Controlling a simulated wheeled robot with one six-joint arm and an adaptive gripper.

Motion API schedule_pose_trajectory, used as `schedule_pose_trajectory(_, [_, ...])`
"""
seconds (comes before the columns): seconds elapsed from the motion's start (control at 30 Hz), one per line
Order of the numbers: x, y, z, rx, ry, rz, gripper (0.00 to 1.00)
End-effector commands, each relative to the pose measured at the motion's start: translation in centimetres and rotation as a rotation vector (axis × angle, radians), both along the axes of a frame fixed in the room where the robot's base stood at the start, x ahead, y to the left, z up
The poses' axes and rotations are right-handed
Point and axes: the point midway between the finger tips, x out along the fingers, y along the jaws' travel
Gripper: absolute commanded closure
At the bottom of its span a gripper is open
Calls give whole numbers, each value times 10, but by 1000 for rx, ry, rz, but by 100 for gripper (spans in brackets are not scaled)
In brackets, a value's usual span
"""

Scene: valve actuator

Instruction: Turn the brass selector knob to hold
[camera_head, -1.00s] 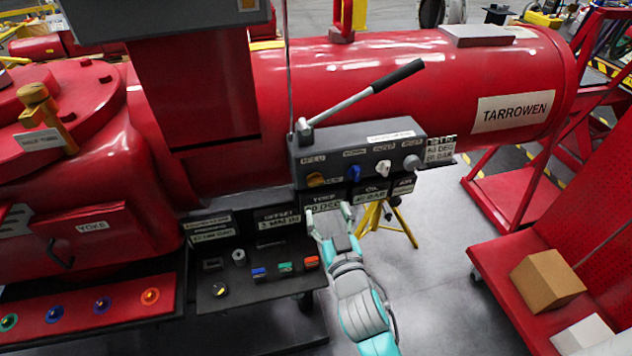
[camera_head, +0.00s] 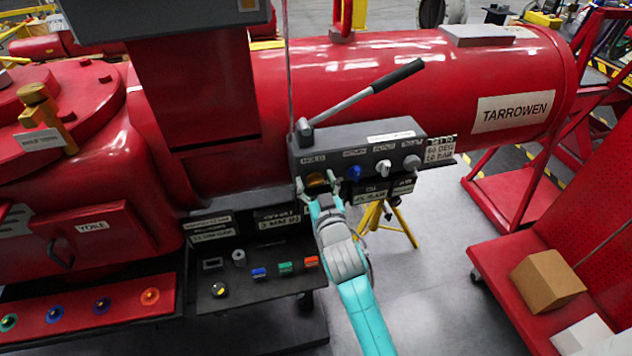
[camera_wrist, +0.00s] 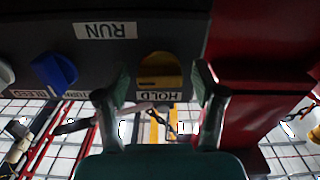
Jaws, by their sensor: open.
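The brass selector knob (camera_head: 316,179) is at the left end of the grey control box, under a small label that reads HOLD (camera_head: 313,159). In the wrist view the brass knob (camera_wrist: 160,70) is yellow, with the HOLD label (camera_wrist: 157,96) just below it and the RUN label (camera_wrist: 105,30) to its upper left. Which label the knob points to is unclear. My gripper (camera_head: 317,184) is open in front of the knob. In the wrist view the fingertips of my gripper (camera_wrist: 162,78) stand on either side of it, with gaps visible. The fingers partly hide the knob in the head view.
A blue knob (camera_head: 354,172), a white knob (camera_head: 383,168) and a grey knob (camera_head: 412,162) sit to the right on the same box. A lever with a black grip (camera_head: 397,76) rises above it. A lower panel (camera_head: 290,290) with coloured switches lies below left.

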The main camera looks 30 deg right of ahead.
Motion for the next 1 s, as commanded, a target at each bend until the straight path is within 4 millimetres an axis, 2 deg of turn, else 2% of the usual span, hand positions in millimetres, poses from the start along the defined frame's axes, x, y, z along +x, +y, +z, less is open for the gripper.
schedule_pose_trajectory(0.2, [0, 0, 0, 0, 0, 0, 31])
schedule_pose_trajectory(0.27, [0, 0, 0, 0, 0, 0, 44])
schedule_pose_trajectory(0.4, [0, 0, 0, 0, 0, 0, 79])
schedule_pose_trajectory(0.47, [0, 0, 0, 0, -1, 0, 92])
schedule_pose_trajectory(0.77, [0, 0, 0, -26, 7, 0, 92])
schedule_pose_trajectory(1.0, [0, 1, 0, -141, 39, 0, 92])
